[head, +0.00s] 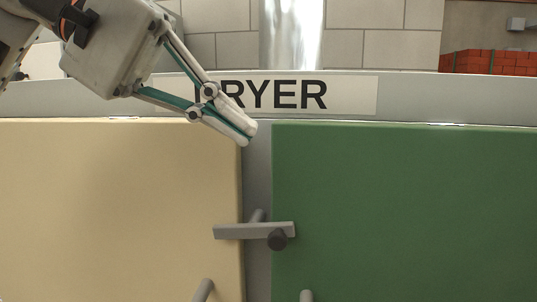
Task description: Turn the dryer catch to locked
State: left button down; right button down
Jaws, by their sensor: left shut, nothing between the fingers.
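The dryer has a cream door (120,210) on the left and a green door (410,210) on the right, with a narrow grey post between them. The catch (250,231) is a grey bar with a dark round knob (278,240) near its right end. The bar lies about level across the post and overlaps the inner edges of both doors. My left gripper (248,138) is shut and empty, above the catch and clear of it, in front of the post's top. It covers the first letter of the DRYER sign (320,95). My right gripper is not in view.
Two grey handle ends (204,290) and (307,296) stick up at the bottom, one on each door. A shiny metal duct (291,35) rises behind the dryer. Red bricks (490,62) are stacked at the back right. The space before the green door looks clear.

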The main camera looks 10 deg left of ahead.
aim_at(277, 234)
jog(key=k, duration=0.95)
